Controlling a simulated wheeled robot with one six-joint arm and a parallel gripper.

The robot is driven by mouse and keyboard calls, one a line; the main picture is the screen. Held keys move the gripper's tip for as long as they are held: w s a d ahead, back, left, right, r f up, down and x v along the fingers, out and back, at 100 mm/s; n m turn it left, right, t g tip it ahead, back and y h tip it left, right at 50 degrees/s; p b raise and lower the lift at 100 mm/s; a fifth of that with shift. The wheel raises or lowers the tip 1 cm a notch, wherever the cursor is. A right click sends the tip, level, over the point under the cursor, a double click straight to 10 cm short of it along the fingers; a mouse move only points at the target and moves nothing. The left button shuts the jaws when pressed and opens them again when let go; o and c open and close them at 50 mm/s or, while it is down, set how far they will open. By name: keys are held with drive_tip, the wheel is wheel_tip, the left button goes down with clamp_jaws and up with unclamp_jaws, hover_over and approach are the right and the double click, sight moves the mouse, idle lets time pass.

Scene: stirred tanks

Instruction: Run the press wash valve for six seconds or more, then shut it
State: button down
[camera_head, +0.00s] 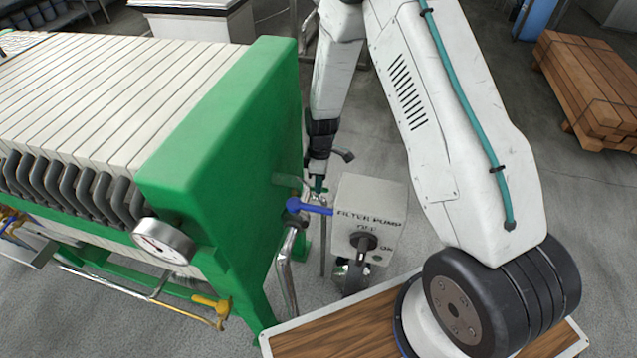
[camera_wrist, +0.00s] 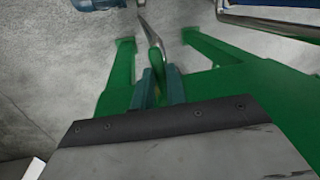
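A valve with a blue lever handle (camera_head: 310,206) sits at the green end of the filter press, on top of a bent metal pipe (camera_head: 284,265). The lever points right, roughly level. No label shows on it. My gripper (camera_head: 318,188) points down just above and behind the lever, and looks apart from it. In the wrist view its teal fingers (camera_wrist: 160,88) stand a little apart, with green frame showing between them. I see nothing clearly held. A thin metal piece (camera_wrist: 152,38) shows beyond the fingertips; I cannot tell what it belongs to.
The green press end plate (camera_head: 225,140) stands close left of my gripper. The filter pump switch box (camera_head: 368,215) with a dark knob is close right. A round gauge (camera_head: 163,241) and a yellow-handled valve (camera_head: 212,304) are at lower left. Timber (camera_head: 590,85) lies far right.

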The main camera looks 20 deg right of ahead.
drive_tip(key=shift+w, duration=0.15)
drive_tip(key=shift+w+d+n+h, duration=0.15)
drive_tip(key=shift+w+n, duration=0.25)
drive_tip(key=shift+n, duration=0.6)
drive_tip(key=shift+w+n+h, duration=0.2)
drive_tip(key=shift+w+n, duration=0.25)
drive_tip(key=shift+n, duration=0.55)
drive_tip(key=shift+w+d+n+h, duration=0.15)
drive_tip(key=shift+w+n, duration=0.25)
drive_tip(key=shift+n, duration=0.6)
drive_tip(key=c, duration=1.4)
unclamp_jaws()
drive_tip(key=shift+r, duration=0.1)
wheel_tip(320, 180, up, 8)
drive_tip(key=w, duration=0.1)
drive_tip(key=shift+w+f, duration=0.25)
drive_tip(key=shift+w, duration=0.05)
